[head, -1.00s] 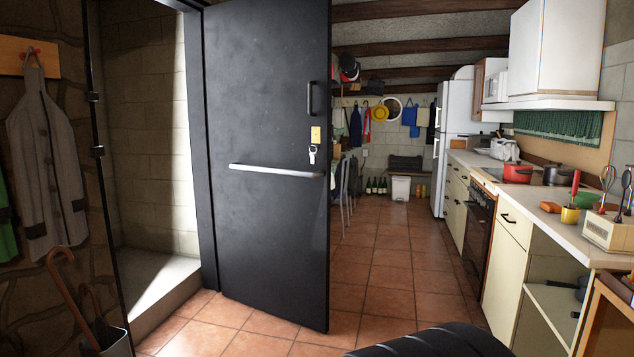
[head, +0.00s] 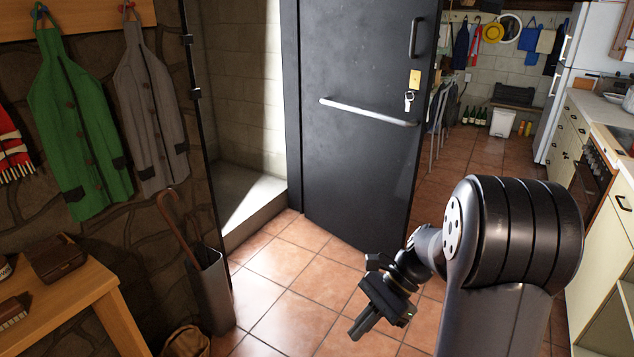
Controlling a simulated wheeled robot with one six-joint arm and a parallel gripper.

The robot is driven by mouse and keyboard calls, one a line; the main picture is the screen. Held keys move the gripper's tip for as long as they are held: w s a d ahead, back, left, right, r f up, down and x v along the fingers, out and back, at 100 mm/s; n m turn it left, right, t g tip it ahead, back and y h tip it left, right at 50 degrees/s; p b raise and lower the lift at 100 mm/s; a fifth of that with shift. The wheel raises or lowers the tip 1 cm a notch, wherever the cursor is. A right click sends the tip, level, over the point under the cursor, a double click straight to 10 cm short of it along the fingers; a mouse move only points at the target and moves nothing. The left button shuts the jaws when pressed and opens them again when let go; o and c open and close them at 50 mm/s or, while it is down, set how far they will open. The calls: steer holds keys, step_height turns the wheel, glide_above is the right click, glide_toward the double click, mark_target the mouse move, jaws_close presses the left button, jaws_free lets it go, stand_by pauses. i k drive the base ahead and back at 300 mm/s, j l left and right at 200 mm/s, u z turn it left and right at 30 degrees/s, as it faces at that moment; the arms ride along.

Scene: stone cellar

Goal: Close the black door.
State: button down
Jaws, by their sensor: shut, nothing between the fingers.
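The black door (head: 350,170) stands open in the head view, swung out from its frame into the room. Its hinge side is at the left, by the dark jamb (head: 293,100). A metal push bar (head: 365,113) crosses the door, with a dark pull handle (head: 417,37) and a brass lock plate with keys (head: 413,80) near its free edge. My gripper (head: 360,328) is shut and empty, in front of the door and low over the tiles, apart from the door. The doorway (head: 235,110) to the left of the door is open.
An umbrella stand (head: 210,290) and a wooden table (head: 75,300) stand at the left, below hanging coats (head: 85,120). Kitchen counters (head: 600,190) line the right. The tiled floor (head: 290,270) before the door is clear.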

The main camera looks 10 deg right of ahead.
mark_target(361, 59)
steer(key=i+l+z, duration=0.6)
steer(key=i+z, duration=0.15)
steer(key=i, duration=0.25)
steer(key=i+z, duration=0.4)
steer(key=i+u, duration=0.15)
steer(key=i, duration=0.3)
steer(key=i+l+u, duration=0.1)
steer(key=i, duration=0.3)
steer(key=i+l+u, duration=0.15)
steer(key=i, duration=0.3)
steer(key=i+l+u, duration=0.15)
steer(key=i, duration=0.25)
steer(key=i+l+u, duration=1.15)
steer(key=k+l, duration=0.05)
